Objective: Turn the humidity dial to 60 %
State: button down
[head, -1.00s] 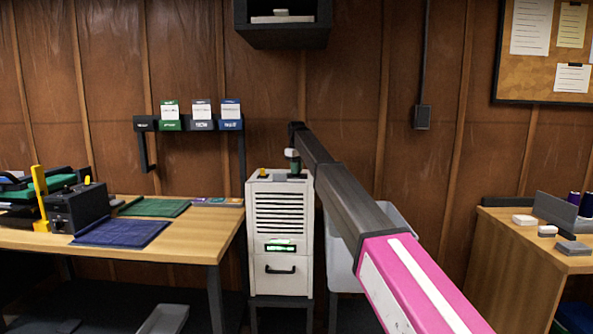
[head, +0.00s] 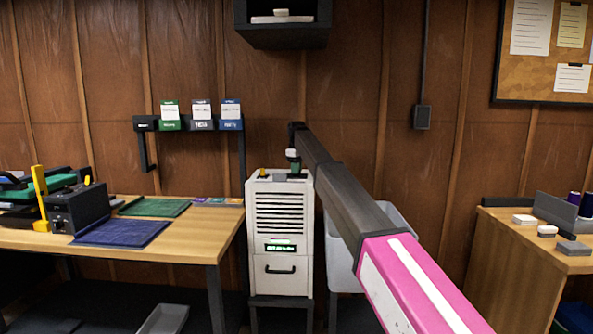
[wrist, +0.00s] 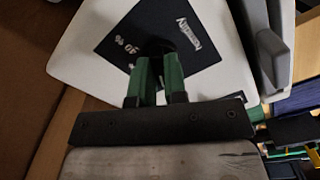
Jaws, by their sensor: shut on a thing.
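The humidity dial (wrist: 157,45) is a dark round knob on a black plate (wrist: 190,62) on the white top of the cabinet (head: 259,270). In the head view my gripper (head: 293,167) reaches down onto the cabinet top. A small green display (head: 281,248) is lit on the cabinet front; its text is unreadable.
A wooden table (head: 190,253) with mats stands to the left of the cabinet. A pale bin (head: 341,262) stands close to its right, behind my arm. A card rack (head: 201,125) and a dark wall shelf (head: 283,38) hang on the wall. A small yellow piece (head: 263,173) sits on the cabinet top.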

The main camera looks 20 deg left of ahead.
jog(key=c, duration=1.2)
grip_release()
jog(key=shift+o, duration=0.2)
jog(key=shift+r, duration=0.1)
notch_tip(320, 180, up, 11)
